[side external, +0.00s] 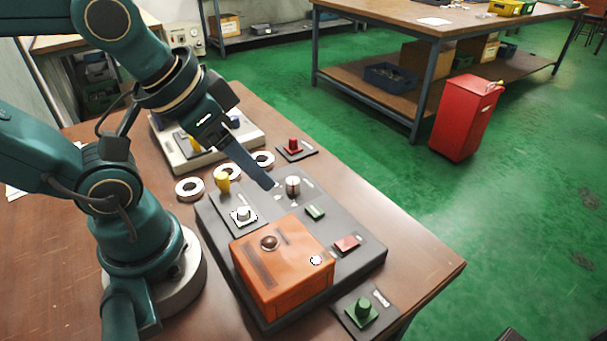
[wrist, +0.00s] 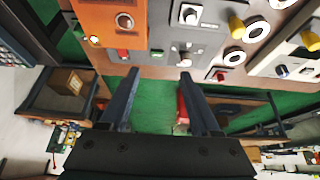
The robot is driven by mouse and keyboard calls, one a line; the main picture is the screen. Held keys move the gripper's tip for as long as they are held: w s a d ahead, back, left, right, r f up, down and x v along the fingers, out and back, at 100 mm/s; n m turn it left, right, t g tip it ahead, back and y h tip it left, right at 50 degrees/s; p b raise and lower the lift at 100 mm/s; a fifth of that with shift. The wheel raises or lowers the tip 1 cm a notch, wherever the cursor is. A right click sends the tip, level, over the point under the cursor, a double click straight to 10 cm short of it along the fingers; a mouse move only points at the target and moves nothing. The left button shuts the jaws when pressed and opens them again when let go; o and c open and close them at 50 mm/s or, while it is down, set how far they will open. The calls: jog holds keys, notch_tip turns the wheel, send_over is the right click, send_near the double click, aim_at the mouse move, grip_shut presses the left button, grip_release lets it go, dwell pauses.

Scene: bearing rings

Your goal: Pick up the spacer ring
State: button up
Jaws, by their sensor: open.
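Three pale rings lie flat on the brown table in the side view: a left ring (side external: 189,188), a middle ring (side external: 224,171) and a right ring (side external: 263,159). I cannot tell which is the spacer ring. In the wrist view, one ring (wrist: 256,31) and another (wrist: 234,57) show at the upper right, clear of the fingers. My gripper (side external: 270,184) is open and empty, pointing down over the grey board (side external: 350,220), close to a silver cylinder (side external: 293,186). The wrist view shows both fingers of my gripper (wrist: 158,74) apart with nothing between them.
An orange box (side external: 282,265) with a dark red knob stands on the board. A yellow cylinder (side external: 222,181) stands near the rings. A red block on a dark plate (side external: 296,151) and a green knob (side external: 362,309) flank the board.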

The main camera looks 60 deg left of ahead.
jog(key=o, duration=0.6)
